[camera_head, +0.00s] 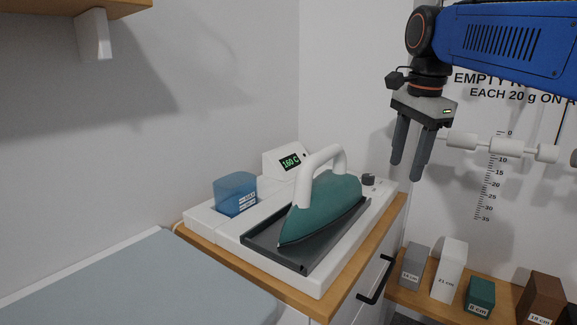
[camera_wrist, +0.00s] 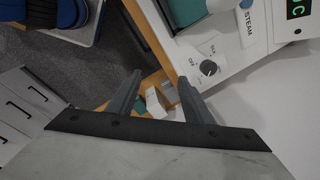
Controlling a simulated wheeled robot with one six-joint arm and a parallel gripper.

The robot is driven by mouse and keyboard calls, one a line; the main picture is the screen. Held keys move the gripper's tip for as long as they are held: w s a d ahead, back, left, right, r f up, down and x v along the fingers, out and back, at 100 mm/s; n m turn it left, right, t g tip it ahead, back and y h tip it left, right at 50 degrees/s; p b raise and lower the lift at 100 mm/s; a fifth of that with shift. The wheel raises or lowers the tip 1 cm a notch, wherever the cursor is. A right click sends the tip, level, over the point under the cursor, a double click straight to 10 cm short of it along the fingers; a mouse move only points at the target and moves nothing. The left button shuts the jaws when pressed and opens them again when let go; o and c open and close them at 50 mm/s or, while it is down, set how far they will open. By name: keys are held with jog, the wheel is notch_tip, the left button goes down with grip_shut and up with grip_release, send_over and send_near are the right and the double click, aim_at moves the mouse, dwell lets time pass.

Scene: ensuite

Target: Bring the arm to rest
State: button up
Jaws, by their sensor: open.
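My gripper (camera_head: 409,168) hangs below my blue arm at the upper right of the head view, fingers pointing down and apart, with nothing between them. It is above and to the right of the iron station. In the wrist view my gripper (camera_wrist: 158,85) also shows its two fingers spread. Beyond them are the wooden edge, the floor and small blocks. A teal iron (camera_head: 325,209) with a white handle rests on a dark tray (camera_head: 262,244) on the white station. My gripper is apart from it.
The white station carries a blue water tank (camera_head: 235,193), a "160 C" display (camera_head: 291,161) and a dial (camera_wrist: 208,68). Several labelled blocks, including a white one (camera_head: 449,270), stand on a low wooden shelf. A rod with white cylinders (camera_head: 507,146) is beside my gripper. A padded grey-blue surface (camera_head: 140,285) lies lower left.

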jog(key=s+d+f+n+t, duration=0.1)
jog(key=s+f+n, duration=0.6)
jog(key=s+f, duration=0.3)
jog(key=s+d+f+n+t, duration=0.1)
jog(key=s+f+n, duration=0.7)
jog(key=f, duration=1)
jog(key=s+d, duration=0.1)
jog(key=s, duration=0.2)
jog(key=shift+t, duration=0.4)
